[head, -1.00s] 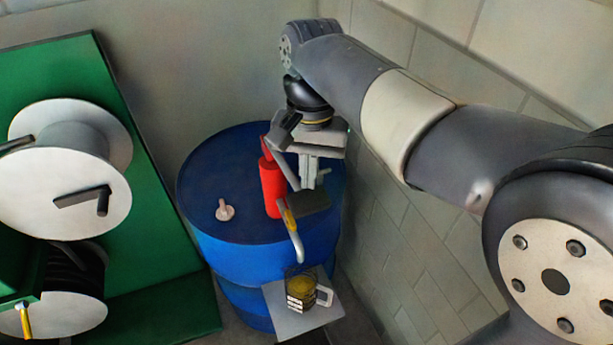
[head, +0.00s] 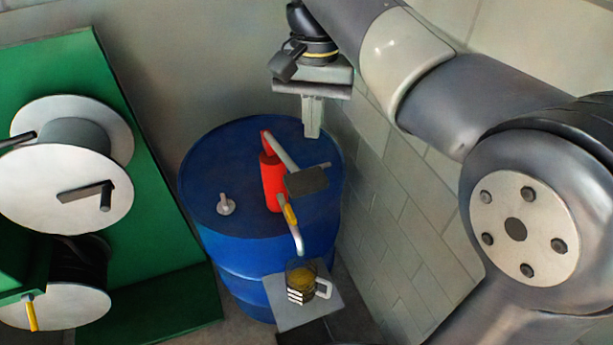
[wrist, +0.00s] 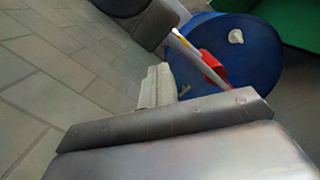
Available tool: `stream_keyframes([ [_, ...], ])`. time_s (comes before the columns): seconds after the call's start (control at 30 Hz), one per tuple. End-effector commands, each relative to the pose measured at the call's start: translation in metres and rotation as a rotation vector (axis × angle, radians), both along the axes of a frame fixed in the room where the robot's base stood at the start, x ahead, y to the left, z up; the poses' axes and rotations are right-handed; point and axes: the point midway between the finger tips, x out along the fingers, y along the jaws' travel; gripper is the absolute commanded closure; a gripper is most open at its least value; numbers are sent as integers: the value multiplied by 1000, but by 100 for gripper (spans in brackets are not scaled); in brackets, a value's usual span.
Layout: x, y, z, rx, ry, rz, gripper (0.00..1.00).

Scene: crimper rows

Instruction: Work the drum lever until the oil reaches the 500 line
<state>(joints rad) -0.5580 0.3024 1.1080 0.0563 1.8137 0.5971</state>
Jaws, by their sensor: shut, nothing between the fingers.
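The blue drum (head: 235,225) stands by the wall with a red hand pump (head: 272,185) on top. The pump's grey lever (head: 280,150) slopes down to the right from the pump's top, near a dark flat piece (head: 307,181). The spout (head: 295,230) with a yellow band curves down over a clear jug (head: 322,288) that holds amber oil. Its marks are too small to read. My gripper (head: 312,130) is shut and empty, above and apart from the lever. In the wrist view, my gripper (wrist: 155,88) appears beside the pump (wrist: 212,68) and drum (wrist: 245,55).
The jug stands on a grey plate (head: 328,310) at the drum's front. A pale cap (head: 226,206) sits on the drum lid. A green stand (head: 150,215) with white reels (head: 80,190) is at left. The tiled wall (head: 385,200) is close on the right.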

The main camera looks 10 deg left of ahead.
Motion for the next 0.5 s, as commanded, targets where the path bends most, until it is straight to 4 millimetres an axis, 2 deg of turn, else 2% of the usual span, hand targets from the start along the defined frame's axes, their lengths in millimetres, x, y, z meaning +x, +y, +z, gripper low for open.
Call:
stream_keyframes([
  [0.2,3,0,25,1,-2,0,100],
  [0.5,4,0,31,1,-1,0,100],
])
